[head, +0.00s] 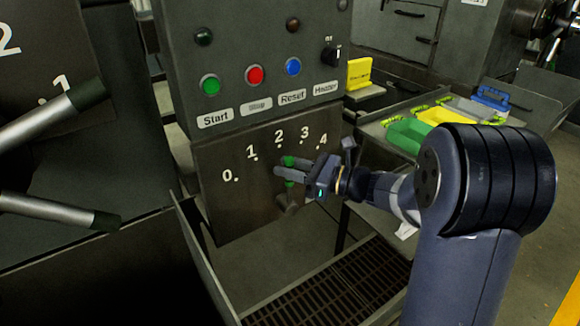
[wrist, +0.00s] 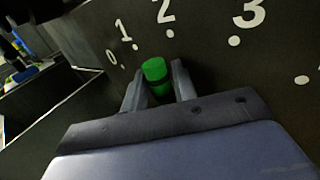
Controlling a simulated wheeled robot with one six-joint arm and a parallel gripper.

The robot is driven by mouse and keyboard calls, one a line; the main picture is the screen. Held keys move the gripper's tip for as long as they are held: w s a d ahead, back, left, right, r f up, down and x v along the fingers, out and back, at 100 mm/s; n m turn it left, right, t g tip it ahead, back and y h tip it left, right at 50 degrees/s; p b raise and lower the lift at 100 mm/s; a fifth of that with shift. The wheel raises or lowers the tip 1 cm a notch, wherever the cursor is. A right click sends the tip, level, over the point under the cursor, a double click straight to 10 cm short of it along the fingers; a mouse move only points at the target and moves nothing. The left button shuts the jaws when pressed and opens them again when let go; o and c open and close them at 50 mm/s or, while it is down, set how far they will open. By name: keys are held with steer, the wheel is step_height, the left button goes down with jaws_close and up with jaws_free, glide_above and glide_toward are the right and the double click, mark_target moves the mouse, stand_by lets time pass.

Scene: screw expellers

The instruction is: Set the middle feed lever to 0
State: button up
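The middle feed lever has a green grip (head: 289,183) and stands on a dark dial panel (head: 225,205) marked 0 to 4. In the head view it points up, near the 2 mark. In the wrist view the green grip (wrist: 156,72) shows between my two fingers, just below the dot of the 2. My gripper (head: 283,168) reaches in from the right, with one finger on each side of the grip. In the wrist view my gripper (wrist: 158,82) has its fingers close against the grip. I cannot tell whether they press on it. The 0 (head: 228,176) lies to the left.
Above the dial are Start (head: 211,84), Stop (head: 255,75) and Reset (head: 293,66) buttons and a Heater knob (head: 331,55). Two metal levers (head: 60,210) with dark green grips stand at the left. A floor grate (head: 330,285) lies below. A bench with coloured trays (head: 440,116) stands at the right.

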jaws_close()
steer(key=shift+s+a, duration=0.1)
stand_by(0.5)
steer(key=shift+s+a+f+n+h+b, duration=0.1)
steer(key=shift+s+a+n+h+b, duration=0.2)
steer(key=shift+s+a+n+h, duration=0.5)
steer(key=a+n, duration=0.1)
steer(key=s+a+f+n+h+b, duration=0.1)
steer(key=s+a+n+b, duration=0.1)
steer(key=shift+a+f+h, duration=0.35)
steer(key=shift+h, duration=0.05)
steer(key=shift+s+a+f+n+h+b, duration=0.7)
steer(key=shift+a+f+n+h, duration=0.1)
steer(key=shift+a+f+h, duration=0.1)
